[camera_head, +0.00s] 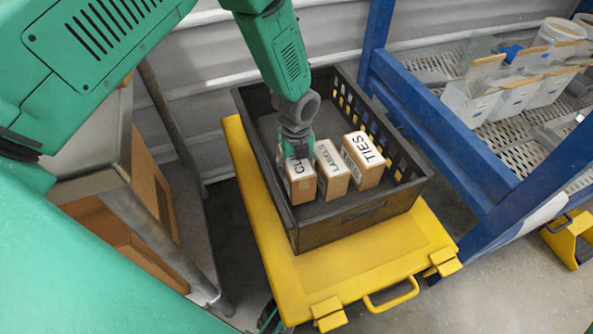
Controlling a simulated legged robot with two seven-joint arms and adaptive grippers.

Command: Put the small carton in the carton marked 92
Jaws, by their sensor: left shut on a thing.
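Three small white-and-brown cartons stand in a row in a dark crate (345,228). The left one (301,186) has a label starting "CL", partly covered by my gripper. The middle one (333,172) reads "LABELS" and the right one (367,160) reads "TIES". My left gripper (299,158) points down into the crate and is shut on the "CL" carton; its fingers are largely hidden by the wrist. I see no marking 92. A larger brown carton (152,190) shows at the left, partly hidden, with no readable mark. My right gripper is not in view.
The crate rests on a yellow case (365,262) with handle and latches. A blue-framed rack (440,125) with a mesh shelf holding white bins (505,95) stands at the right. A grey-edged stand (125,150) is at the left. Floor is open at lower right.

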